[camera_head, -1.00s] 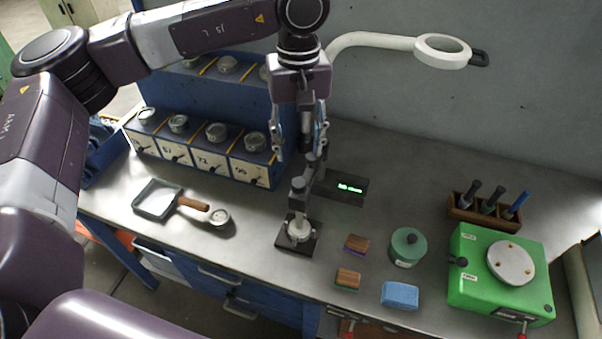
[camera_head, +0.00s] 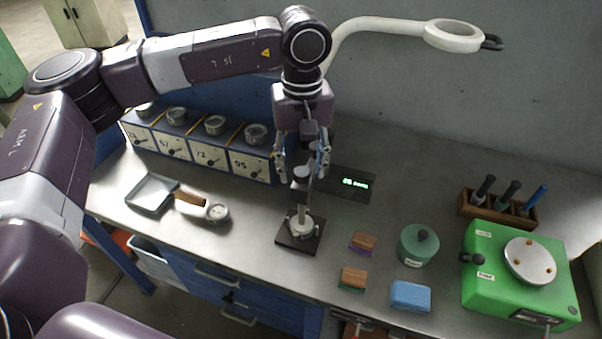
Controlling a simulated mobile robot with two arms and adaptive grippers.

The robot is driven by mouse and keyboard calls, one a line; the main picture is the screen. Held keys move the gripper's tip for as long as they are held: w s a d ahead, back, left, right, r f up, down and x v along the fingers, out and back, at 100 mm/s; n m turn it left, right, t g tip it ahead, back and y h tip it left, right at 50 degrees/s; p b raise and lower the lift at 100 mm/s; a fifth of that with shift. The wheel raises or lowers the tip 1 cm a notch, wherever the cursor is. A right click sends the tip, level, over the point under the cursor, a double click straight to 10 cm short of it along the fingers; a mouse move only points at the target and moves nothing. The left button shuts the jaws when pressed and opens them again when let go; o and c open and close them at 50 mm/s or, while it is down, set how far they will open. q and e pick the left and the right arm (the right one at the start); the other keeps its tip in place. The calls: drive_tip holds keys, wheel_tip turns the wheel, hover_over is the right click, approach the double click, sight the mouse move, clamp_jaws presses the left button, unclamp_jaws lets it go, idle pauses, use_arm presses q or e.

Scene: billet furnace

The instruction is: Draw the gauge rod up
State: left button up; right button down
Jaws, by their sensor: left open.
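The gauge is a small dark stand with a flat black base (camera_head: 287,240) on the bench. A pale round piece (camera_head: 300,228) sits on the base, and a light upright shows above it. The gauge's dark head (camera_head: 300,186) is higher up, with a slim dark rod rising from it. A black display with green digits (camera_head: 354,183) lies just behind to the right. My left gripper (camera_head: 304,172) points down, open, with its fingers on either side of the rod's upper part. Whether the fingers touch the rod is hard to tell. My right gripper is not in view.
Numbered bins with metal pots (camera_head: 250,160) stand close at the left. A dustpan-like tray (camera_head: 152,193) lies in front of them. Small blocks, a green round pot (camera_head: 418,246), a green machine (camera_head: 490,290) and a tool rack (camera_head: 500,213) are at right. A lamp arm (camera_head: 375,24) hangs behind.

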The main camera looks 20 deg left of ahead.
use_arm(q)
drive_tip(key=shift+c, duration=0.2)
drive_tip(key=c, duration=0.9)
drive_tip(key=shift+r+p, duration=1.45)
drive_tip(key=shift+r, duration=1.65)
drive_tip(key=shift+r+p, duration=0.8)
drive_tip(key=shift+r, duration=0.8)
drive_tip(key=o, duration=0.9)
drive_tip(key=shift+f, duration=0.15)
drive_tip(key=shift+o, duration=0.2)
wheel_tip(320, 180, up, 6)
drive_tip(key=p, duration=0.3)
drive_tip(key=shift+s+f, duration=0.1)
